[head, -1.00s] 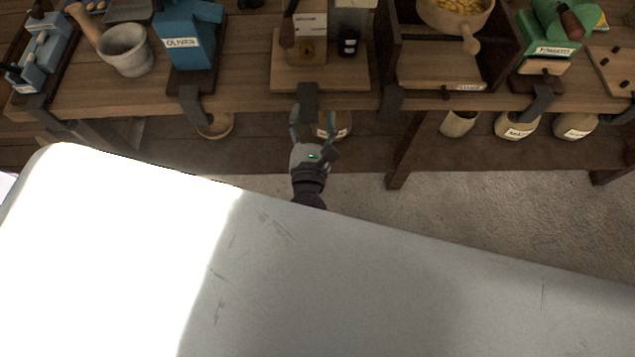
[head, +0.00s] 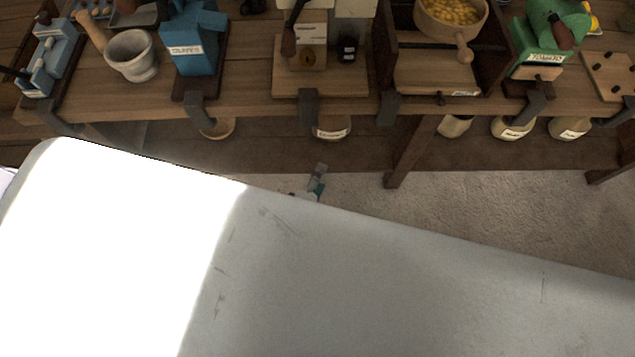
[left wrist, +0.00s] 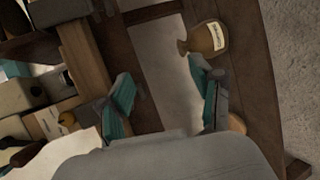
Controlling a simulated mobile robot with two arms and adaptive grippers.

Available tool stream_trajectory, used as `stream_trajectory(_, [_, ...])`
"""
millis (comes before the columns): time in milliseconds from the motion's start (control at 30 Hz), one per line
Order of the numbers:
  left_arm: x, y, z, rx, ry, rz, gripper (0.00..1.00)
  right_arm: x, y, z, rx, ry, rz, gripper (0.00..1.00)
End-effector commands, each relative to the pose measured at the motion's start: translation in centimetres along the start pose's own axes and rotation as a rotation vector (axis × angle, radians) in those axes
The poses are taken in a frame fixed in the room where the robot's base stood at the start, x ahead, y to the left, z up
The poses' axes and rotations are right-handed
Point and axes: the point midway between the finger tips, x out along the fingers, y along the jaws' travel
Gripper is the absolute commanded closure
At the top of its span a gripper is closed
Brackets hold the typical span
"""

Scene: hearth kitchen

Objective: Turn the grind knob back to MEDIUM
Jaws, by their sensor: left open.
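A cream grinder (head: 312,32) stands on a wooden board at the bench's back middle, with a dark crank in front of it. A small round brass knob (head: 307,58) sits on its front; its setting is too small to read. The knob also shows at the left of the left wrist view (left wrist: 68,118). My left gripper (head: 317,184) is below and in front of the bench edge, mostly hidden behind my own pale body. In the left wrist view its two teal-padded fingers (left wrist: 164,100) are apart with nothing between them, well away from the knob. My right gripper is not visible.
A dark clamp (head: 309,107) sticks out at the bench edge below the grinder. A black labelled jar (head: 347,50) stands right of the knob. A blue mill (head: 192,45) and a wooden frame (head: 436,75) flank the grinder. Labelled jars stand on the lower shelf.

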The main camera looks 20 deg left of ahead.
Motion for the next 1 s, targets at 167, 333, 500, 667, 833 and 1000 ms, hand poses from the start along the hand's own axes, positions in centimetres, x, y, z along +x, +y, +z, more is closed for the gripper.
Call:
stream_trajectory(167, [-0.3, -1.6, -0.2, 0.084, -0.016, -0.042, 0.35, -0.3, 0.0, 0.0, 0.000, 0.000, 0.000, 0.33])
stream_trajectory(333, [-0.4, -2.1, -0.2, 0.105, -0.020, -0.054, 0.35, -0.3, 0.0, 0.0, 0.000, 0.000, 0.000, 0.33])
stream_trajectory(500, [-0.4, -2.1, -0.2, 0.105, -0.020, -0.053, 0.35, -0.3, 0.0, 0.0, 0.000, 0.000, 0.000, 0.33])
stream_trajectory(667, [-0.4, -2.0, -0.2, 0.103, -0.020, -0.052, 0.35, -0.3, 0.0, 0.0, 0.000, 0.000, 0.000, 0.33])
stream_trajectory(833, [-0.4, -2.0, -0.2, 0.104, -0.020, -0.053, 0.35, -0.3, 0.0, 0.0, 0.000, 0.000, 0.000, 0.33])
stream_trajectory(1000, [-1.1, -5.6, -0.7, 0.249, -0.053, -0.134, 0.35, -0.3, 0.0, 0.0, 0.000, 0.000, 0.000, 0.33])
